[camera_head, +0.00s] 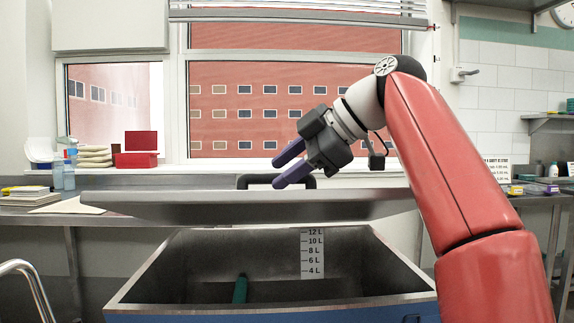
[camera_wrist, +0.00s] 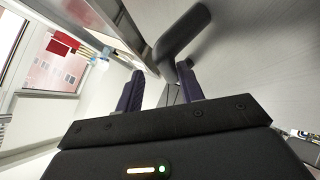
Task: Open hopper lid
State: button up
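The hopper (camera_head: 130,295) is a grey steel bin with sloping walls and a blue front. Its grey lid (camera_head: 250,206) is raised above the opening and seen nearly edge-on, so the inside shows below it. The dark handle (camera_head: 244,181) stands behind the lid's upper edge; it also shows in the wrist view (camera_wrist: 183,32). My gripper (camera_head: 276,172) is above the lid at the handle, its two purple fingers apart. In the wrist view my gripper (camera_wrist: 160,88) has the handle's end just beyond its fingertips, and I cannot tell if they touch.
Inside the hopper are a white litre scale (camera_head: 313,254) and a teal upright piece (camera_head: 240,289). A counter (camera_head: 150,174) with a red box (camera_head: 136,160) and bottles runs along the window at left.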

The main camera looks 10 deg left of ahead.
jog(key=shift+s+r, duration=0.1)
jog(key=shift+r, duration=0.05)
jog(key=shift+d, duration=0.15)
jog(key=shift+d+r, duration=0.2)
jog(key=s+d, duration=0.1)
jog(key=d, duration=0.3)
jog(key=s+d+b, duration=0.1)
jog(key=d, duration=0.3)
jog(key=s+d+b, duration=0.1)
jog(key=d, duration=0.3)
jog(key=shift+s, duration=0.15)
